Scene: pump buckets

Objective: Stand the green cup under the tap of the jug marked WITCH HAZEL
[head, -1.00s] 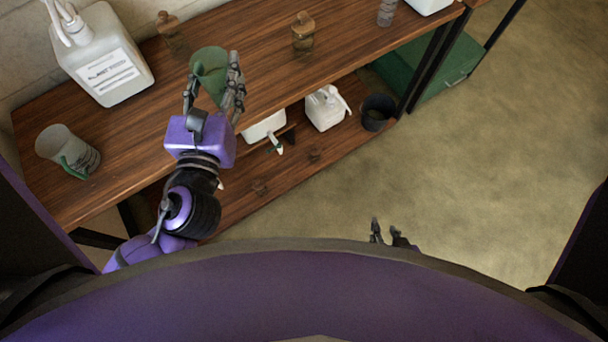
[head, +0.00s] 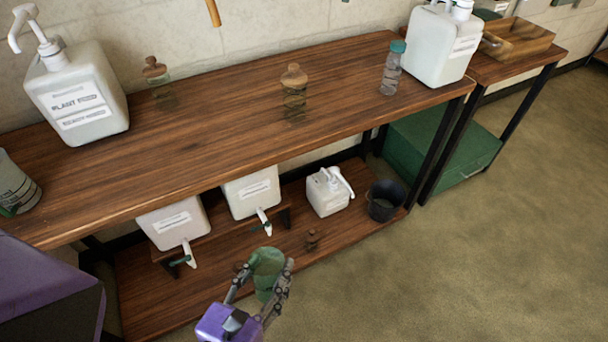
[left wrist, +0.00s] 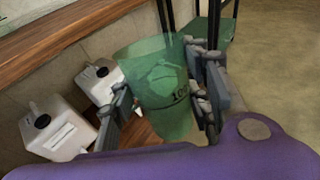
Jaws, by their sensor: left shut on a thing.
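My left gripper (head: 259,293) is shut on the green cup (head: 266,268). It holds the cup in front of the lower shelf, near the shelf's front edge. In the left wrist view the translucent green cup (left wrist: 160,88) sits between the fingers of the gripper (left wrist: 166,95). Two white jugs with taps, a left one (head: 172,222) and a right one (head: 250,193), stand on a low riser on the lower shelf. Their taps point forward, and their labels are too small to read. The cup is in front of and below the right tap (head: 264,222). My right gripper is out of view.
A white pump jug (head: 332,192) and a dark bucket (head: 385,200) stand farther right on the lower shelf (head: 205,292). The upper shelf (head: 215,150) overhangs the tapped jugs. It carries pump jugs, bottles and a grey cup (head: 14,186). Open floor lies to the right.

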